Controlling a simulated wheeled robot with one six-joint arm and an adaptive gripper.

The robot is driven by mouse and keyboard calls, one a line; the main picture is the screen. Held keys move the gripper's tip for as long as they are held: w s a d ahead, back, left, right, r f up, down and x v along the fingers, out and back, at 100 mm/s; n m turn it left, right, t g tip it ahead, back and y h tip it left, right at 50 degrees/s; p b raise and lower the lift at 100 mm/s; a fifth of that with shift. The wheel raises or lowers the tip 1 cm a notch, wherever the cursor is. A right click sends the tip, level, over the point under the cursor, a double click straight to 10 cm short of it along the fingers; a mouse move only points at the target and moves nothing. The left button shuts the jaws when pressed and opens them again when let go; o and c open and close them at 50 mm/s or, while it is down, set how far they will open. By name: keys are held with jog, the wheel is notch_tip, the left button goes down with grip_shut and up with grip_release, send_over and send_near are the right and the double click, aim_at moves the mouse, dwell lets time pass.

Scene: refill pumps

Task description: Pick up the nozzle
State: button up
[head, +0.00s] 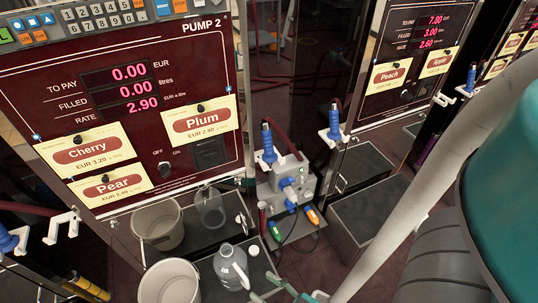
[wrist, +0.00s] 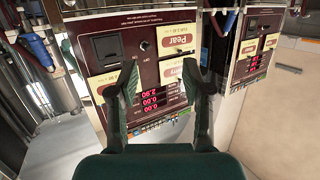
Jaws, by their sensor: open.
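Several blue nozzles hang in white holders in the head view. One (head: 267,142) is right of the PUMP 2 panel, and another (head: 334,120) is beside the farther pump. A third (head: 470,78) is at the upper right, and one (head: 8,240) is cut off at the left edge. I cannot tell which nozzle is meant. My gripper (wrist: 171,80) is open and empty in the wrist view, with its dark green fingers in front of an upside-down pump panel. Blue shapes, probably nozzles, show at that view's upper left (wrist: 38,48). No nozzle is between the fingers.
The PUMP 2 panel (head: 160,135) carries Cherry, Plum and Pear labels. Below it are a bucket (head: 158,225), a clear jug (head: 210,208), another bucket (head: 170,282) and a grey jug (head: 231,265). A grey socket box (head: 287,180) with plugs and cables stands near the middle nozzle.

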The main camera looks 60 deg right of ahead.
jog(key=w+d+f+m+h, duration=0.1)
jog(key=w+d+f+h, duration=0.2)
jog(key=w+d, duration=0.4)
jog(key=m+g+h, duration=0.4)
jog(key=m+h, duration=0.2)
jog(key=h, duration=0.3)
send_near(268, 141)
jog(key=shift+x, duration=5.7)
grip_shut()
